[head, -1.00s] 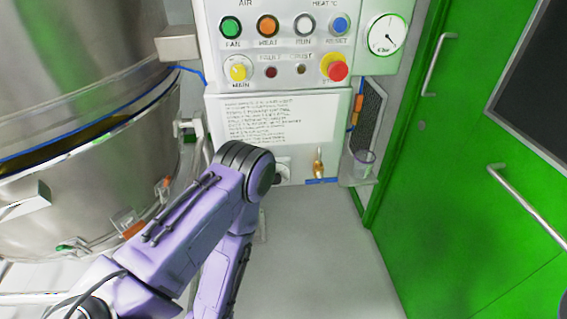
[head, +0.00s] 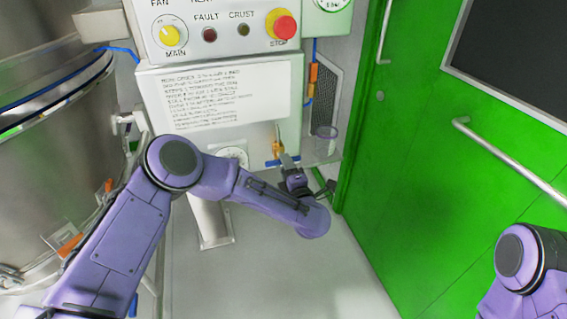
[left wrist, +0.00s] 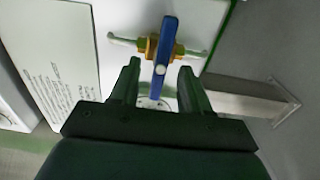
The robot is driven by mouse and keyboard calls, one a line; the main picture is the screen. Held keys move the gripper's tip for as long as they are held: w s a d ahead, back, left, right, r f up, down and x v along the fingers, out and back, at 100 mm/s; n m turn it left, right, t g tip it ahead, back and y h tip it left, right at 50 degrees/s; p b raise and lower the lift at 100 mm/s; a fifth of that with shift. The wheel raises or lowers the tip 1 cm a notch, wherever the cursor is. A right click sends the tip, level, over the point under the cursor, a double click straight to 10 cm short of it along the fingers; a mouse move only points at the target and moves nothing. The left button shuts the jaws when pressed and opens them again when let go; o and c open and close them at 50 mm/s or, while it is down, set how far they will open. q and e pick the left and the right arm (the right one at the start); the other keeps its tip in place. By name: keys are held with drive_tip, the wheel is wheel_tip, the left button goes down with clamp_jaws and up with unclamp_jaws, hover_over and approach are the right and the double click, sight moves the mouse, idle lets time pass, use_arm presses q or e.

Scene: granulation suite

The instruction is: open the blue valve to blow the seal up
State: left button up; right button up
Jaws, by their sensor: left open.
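The blue valve is a flat blue lever on a brass body, low on the white panel. In the left wrist view the blue lever (left wrist: 168,38) runs nearly up and down the picture across the brass body (left wrist: 148,46). In the head view the blue lever (head: 283,161) shows as a short bar below the brass body (head: 278,147). My left gripper (head: 309,174) is open in front of the valve. In the left wrist view its fingers (left wrist: 159,72) stand either side of the lever's lower end, with gaps visible on both sides. My right gripper is out of view.
A white panel with printed text (head: 225,88) is above the valve. A clear cup (head: 326,143) is close to its right. The green door (head: 420,190) with its handle stands at the right, the steel vessel (head: 50,190) at the left. Grey floor is clear below.

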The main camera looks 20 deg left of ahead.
use_arm(q)
drive_tip(key=shift+x, duration=1.8)
clamp_jaws()
